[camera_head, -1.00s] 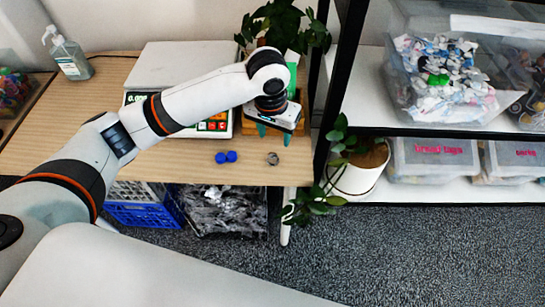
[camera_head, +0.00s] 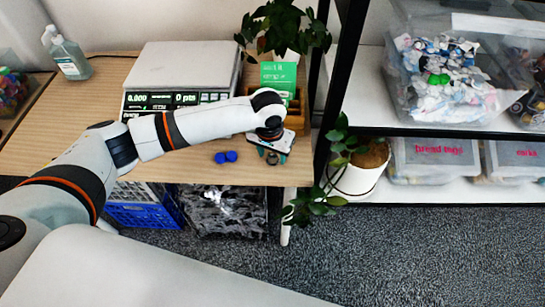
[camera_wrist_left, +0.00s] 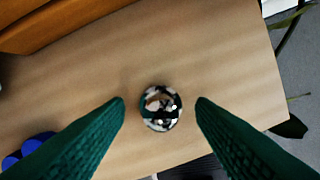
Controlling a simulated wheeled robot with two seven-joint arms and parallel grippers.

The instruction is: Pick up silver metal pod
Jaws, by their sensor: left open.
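The silver metal pod (camera_wrist_left: 160,108) lies on the wooden table, round and shiny. In the head view the pod (camera_head: 272,159) shows only partly, under my left gripper (camera_head: 272,155), near the table's front edge. In the left wrist view my left gripper (camera_wrist_left: 160,112) is open, with its green fingers on either side of the pod in the picture. The pod appears to be below the fingertips, and I see no contact. My right gripper is in neither view.
Two blue round items (camera_head: 226,157) lie on the table left of the pod. A scale (camera_head: 183,70) and a wooden box (camera_head: 296,115) with a green card stand behind. A black shelf post (camera_head: 335,80) and a potted plant (camera_head: 357,180) are at the right.

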